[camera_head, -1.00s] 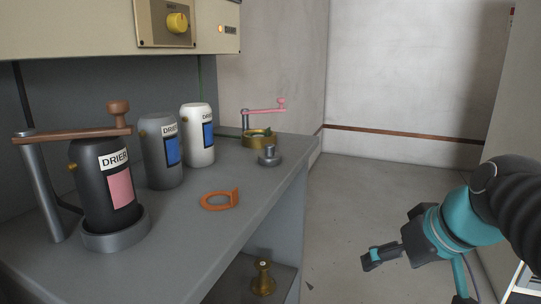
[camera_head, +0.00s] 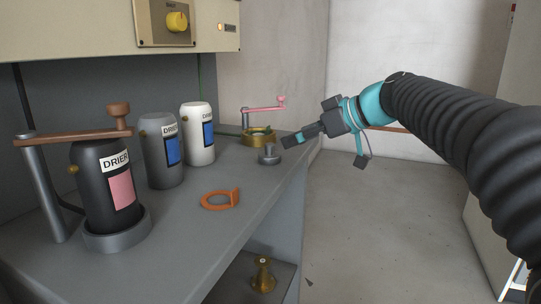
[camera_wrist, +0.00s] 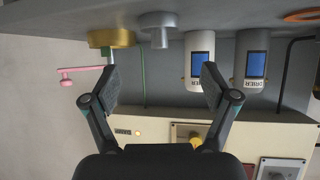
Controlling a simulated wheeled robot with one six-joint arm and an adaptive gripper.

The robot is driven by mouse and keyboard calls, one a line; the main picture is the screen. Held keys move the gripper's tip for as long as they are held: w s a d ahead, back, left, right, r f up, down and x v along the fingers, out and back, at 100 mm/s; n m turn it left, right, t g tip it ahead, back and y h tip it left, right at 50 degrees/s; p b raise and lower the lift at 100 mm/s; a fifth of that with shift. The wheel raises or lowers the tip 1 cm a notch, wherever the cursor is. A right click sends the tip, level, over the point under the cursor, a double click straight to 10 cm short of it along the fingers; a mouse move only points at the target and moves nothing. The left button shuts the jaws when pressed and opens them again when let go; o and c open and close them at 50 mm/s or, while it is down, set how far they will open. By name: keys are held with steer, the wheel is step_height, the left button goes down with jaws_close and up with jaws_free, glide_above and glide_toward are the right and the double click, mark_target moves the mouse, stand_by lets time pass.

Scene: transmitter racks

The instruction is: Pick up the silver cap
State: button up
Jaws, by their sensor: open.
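The silver cap (camera_head: 269,156) is a small grey disc with a raised knob. It sits on the grey bench (camera_head: 225,235) near its right edge in the head view. It also shows in the wrist view (camera_wrist: 158,22), near the top and between the line of my two fingers. My gripper (camera_head: 290,141) is just right of and a little above the cap in the head view, apart from it. In the wrist view my gripper (camera_wrist: 160,88) has its two fingers spread wide with nothing between them.
A brass base (camera_head: 256,137) with a pink-handled crank (camera_head: 264,108) stands behind the cap. White (camera_head: 198,135), grey (camera_head: 161,150) and black (camera_head: 106,185) drier canisters stand to the left. An orange ring (camera_head: 219,200) lies in front. A brass piece (camera_head: 263,275) stands on the lower shelf.

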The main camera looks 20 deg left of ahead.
mark_target(269, 154)
steer(key=x, duration=0.4)
steer(key=shift+f+p+x, duration=0.15)
steer(key=shift+p+x, duration=0.1)
steer(key=shift+x, duration=1.1)
steer(key=shift+f+p+x, duration=0.15)
steer(key=shift+p+x, duration=0.05)
steer(key=shift+x, duration=1.15)
steer(key=shift+d, duration=0.15)
steer(key=c, duration=1.4)
steer(key=shift+o, duration=0.2)
steer(key=shift+r, duration=0.1)
